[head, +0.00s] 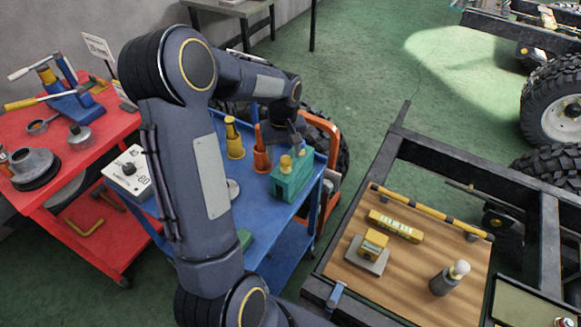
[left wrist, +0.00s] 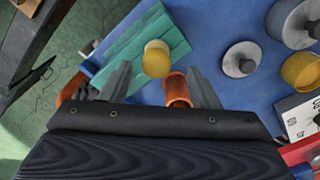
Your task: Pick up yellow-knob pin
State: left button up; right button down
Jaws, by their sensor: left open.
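The yellow-knob pin (head: 286,163) stands in a teal block (head: 291,184) on the blue cart. In the left wrist view its yellow knob (left wrist: 156,58) is seen from above, against the teal block (left wrist: 122,52). My left gripper (head: 290,139) is above and close to the block. In the left wrist view the open fingers (left wrist: 158,70) are apart on either side of the knob, with nothing held between them. Any contact with the knob cannot be made out. The pin's shaft is hidden. My right gripper is not in view.
An orange piece (head: 261,155) stands beside the block, also near the fingers in the left wrist view (left wrist: 178,90). A yellow piece (head: 235,140) stands farther left. A grey knobbed disc (left wrist: 241,59) lies on the cart. A red cart (head: 60,150) stands left; a wooden board (head: 400,285) lies right.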

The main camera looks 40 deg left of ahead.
aim_at(286, 158)
pick_arm(q)
jog(key=f, duration=0.4)
jog(key=shift+w+d+f+p, duration=0.1)
jog(key=shift+d+f+p, duration=0.05)
jog(key=shift+d+p, duration=0.15)
jog(key=shift+c, duration=0.3)
jog(key=c, duration=1)
